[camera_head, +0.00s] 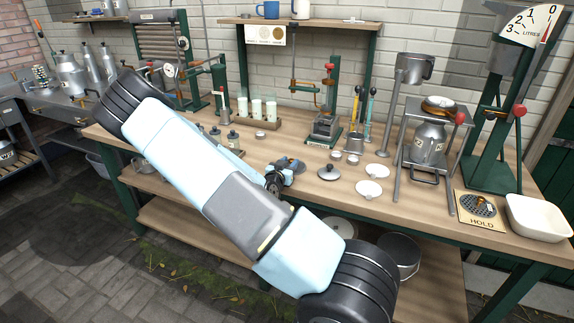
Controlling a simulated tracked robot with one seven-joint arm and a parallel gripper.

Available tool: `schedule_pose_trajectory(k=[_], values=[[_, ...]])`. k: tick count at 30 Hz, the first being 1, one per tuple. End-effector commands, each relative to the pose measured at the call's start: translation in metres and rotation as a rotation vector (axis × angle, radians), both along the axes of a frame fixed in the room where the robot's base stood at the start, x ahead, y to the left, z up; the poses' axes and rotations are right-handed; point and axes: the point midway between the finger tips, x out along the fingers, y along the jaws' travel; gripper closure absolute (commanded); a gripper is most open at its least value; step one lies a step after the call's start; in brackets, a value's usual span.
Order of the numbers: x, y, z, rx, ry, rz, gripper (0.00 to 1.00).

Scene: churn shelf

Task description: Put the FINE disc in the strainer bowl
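My gripper (284,176) shows small, blue and dark, over the middle of the bench, partly behind my arm. Its fingers are not clear, so I cannot tell if it is open or holds anything. A grey perforated disc (478,206) lies on the tan HOLD mat (482,222) at the right; no FINE marking is readable. I cannot tell for certain which is the strainer bowl.
Two white dishes (369,188) and a metal lid (329,173) lie on the bench, right of my gripper. A white tray (538,218) stands at the right edge. A green litre-dial stand (493,172) rises behind the mat. Bottles and a press line the back.

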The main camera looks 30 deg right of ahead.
Motion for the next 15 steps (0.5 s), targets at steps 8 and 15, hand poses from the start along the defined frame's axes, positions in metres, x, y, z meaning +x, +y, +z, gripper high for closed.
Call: schedule_pose_trajectory(k=[8, 15], values=[[0.0003, 0.0012, 0.0, 0.0, 0.0, 0.002, 0.5], [-0.0038, 0.0075, -0.0003, 0.001, 0.002, 0.003, 0.5]])
